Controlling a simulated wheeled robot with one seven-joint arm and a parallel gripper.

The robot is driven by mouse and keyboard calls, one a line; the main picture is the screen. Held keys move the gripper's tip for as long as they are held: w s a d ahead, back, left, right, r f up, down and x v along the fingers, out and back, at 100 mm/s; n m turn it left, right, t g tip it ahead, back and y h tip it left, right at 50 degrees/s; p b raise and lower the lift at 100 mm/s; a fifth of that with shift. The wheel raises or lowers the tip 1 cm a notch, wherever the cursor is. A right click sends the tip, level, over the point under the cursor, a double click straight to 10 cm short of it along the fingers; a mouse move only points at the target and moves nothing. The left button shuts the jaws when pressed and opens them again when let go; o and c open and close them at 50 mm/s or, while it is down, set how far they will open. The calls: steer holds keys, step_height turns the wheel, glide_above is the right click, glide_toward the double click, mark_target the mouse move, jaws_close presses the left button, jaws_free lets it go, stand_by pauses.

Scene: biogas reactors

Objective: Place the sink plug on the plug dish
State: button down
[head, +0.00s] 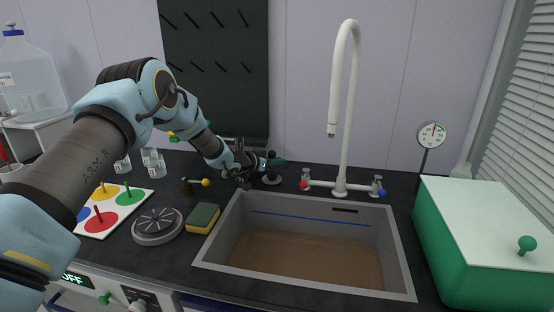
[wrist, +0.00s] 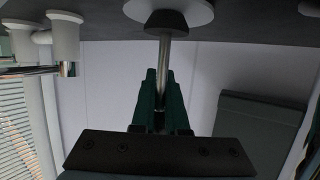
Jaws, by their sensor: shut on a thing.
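The sink plug has a dark cone-shaped base and a metal stem; its dark base shows in the wrist view (wrist: 166,21). My gripper, with green fingers (wrist: 163,82), is shut on the stem. The plug dish, a small pale round disc (wrist: 194,12), lies on the dark counter, seen upside down. The plug's base appears over the disc's middle; I cannot tell whether it touches. In the head view, my gripper (head: 277,161) is behind the sink's back left corner, above the small disc (head: 273,181). The plug there is small and dark.
The grey sink (head: 212,252) is front centre, with a tall white faucet (head: 341,130) to the gripper's right. A yellow-green sponge (head: 202,218), round grey disc (head: 157,226) and coloured peg board (head: 112,222) lie left. A green box (head: 470,250) stands right.

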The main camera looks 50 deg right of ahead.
steer(key=shift+f, duration=0.2)
steer(key=c, duration=0.9)
jaws_free()
steer(key=shift+r, duration=0.1)
steer(key=shift+r, duration=0.15)
steer(key=b+v, duration=0.3)
steer(key=v, duration=0.9)
steer(key=shift+a, duration=0.1)
